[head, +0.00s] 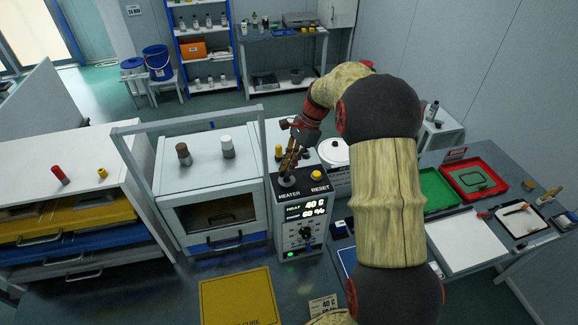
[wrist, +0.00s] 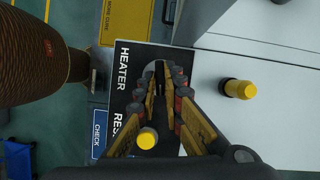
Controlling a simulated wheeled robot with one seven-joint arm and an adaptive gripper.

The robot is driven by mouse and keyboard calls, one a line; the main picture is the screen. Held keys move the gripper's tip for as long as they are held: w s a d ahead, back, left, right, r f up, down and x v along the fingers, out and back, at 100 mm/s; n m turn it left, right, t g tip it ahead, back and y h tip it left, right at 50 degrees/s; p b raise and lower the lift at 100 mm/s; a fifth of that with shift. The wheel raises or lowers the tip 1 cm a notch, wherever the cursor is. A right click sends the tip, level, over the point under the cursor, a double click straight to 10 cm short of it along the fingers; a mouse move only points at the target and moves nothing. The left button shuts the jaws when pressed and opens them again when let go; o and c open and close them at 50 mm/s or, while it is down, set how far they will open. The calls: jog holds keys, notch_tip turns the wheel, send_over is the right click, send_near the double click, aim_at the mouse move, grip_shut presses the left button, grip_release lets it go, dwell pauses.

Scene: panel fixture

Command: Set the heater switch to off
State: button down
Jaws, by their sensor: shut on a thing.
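The heater switch (head: 288,181) is on the black top panel of the control box (head: 300,212), behind the HEATER label. My gripper (head: 289,171) reaches down from above, with its fingertips at the switch. In the wrist view the two fingers of my gripper (wrist: 164,90) converge on the switch beside the HEATER label and are shut on it. The fingers hide most of the switch, so I cannot tell which way it is set. The display (head: 306,210) below reads 40 C and 60 %.
The yellow reset button (head: 317,175) is close to the right of the switch. A glass-fronted cabinet (head: 212,190) stands on the left, and a white round-lidded pot (head: 334,151) behind on the right. A yellow plate (head: 239,298) lies in front.

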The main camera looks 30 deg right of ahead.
jog(key=n, duration=0.1)
jog(key=n+g+p, duration=0.1)
jog(key=n, duration=0.1)
jog(key=shift+w+n, duration=0.2)
jog(key=shift+n, duration=0.1)
jog(key=n+g, duration=0.1)
jog(key=n, duration=0.1)
jog(key=n+g+p, duration=0.1)
jog(key=n, duration=0.1)
jog(key=shift+w+a+n+h, duration=0.1)
jog(key=shift+w+n+h, duration=0.05)
jog(key=shift+n+h, duration=0.2)
jog(key=n+g+h, duration=0.1)
jog(key=n, duration=0.3)
jog(key=shift+w+a+p, duration=0.1)
jog(key=shift+a+p, duration=0.05)
jog(key=shift+p, duration=0.2)
jog(key=shift+n+g+h, duration=0.3)
jog(key=shift+n+h, duration=0.45)
jog(key=shift+n, duration=1)
jog(key=c, duration=1.9)
grip_release()
jog(key=shift+a, duration=0.1)
jog(key=v, duration=1.2)
jog(key=shift+w, duration=0.1)
